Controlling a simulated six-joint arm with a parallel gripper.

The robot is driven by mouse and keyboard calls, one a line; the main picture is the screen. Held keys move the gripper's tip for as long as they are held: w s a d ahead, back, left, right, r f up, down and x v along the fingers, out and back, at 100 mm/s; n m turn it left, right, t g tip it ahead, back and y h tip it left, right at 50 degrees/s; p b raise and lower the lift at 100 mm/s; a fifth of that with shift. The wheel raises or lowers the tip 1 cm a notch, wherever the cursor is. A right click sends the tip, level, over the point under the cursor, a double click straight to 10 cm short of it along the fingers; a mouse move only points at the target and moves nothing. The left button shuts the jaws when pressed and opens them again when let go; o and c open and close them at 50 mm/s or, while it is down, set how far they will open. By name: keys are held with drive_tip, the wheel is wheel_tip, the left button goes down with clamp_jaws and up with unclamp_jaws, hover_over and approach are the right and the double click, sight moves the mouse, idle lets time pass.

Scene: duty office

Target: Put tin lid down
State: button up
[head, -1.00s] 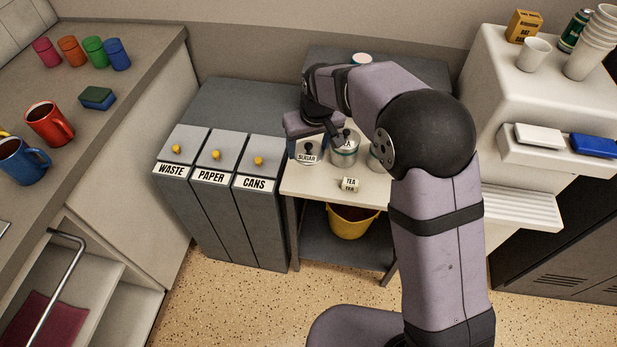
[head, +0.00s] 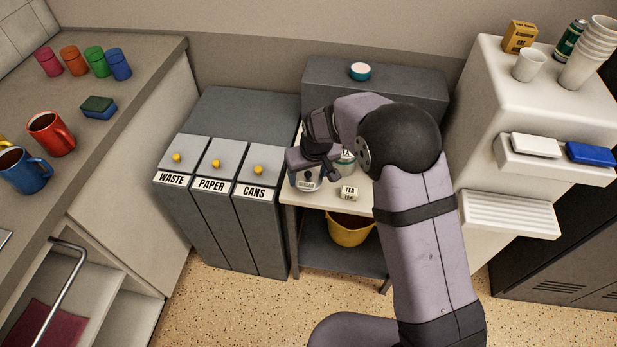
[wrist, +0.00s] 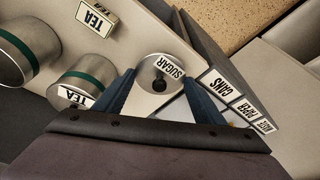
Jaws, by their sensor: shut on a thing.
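A round pale metal tin lid (wrist: 150,72) with a black knob shows in the wrist view, with a SUGAR label (wrist: 172,65) at its edge. My gripper (wrist: 158,80) has a blue finger on either side of it and is shut on it. Whether a tin body is under the lid is hidden. In the head view my gripper (head: 305,168) is low over the small table's left side, at the SUGAR label (head: 306,185). A tin with a green band and TEA label (wrist: 82,80) stands beside it. My arm hides part of the tins in the head view.
A second green-banded tin (wrist: 25,48) stands farther left in the wrist view. A small TEA box (head: 349,191) lies at the table's front. Bins (head: 215,200) marked WASTE, PAPER and CANS stand left of the table. A yellow bucket (head: 350,229) sits underneath.

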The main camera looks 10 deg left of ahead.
sight(313, 189)
drive_tip(key=shift+f, duration=1.1)
drive_tip(key=shift+f, duration=0.2)
drive_tip(key=o, duration=1)
drive_tip(key=shift+r, duration=0.1)
drive_tip(key=v, duration=1.2)
drive_tip(key=shift+b, duration=0.45)
drive_tip(key=shift+d, duration=0.15)
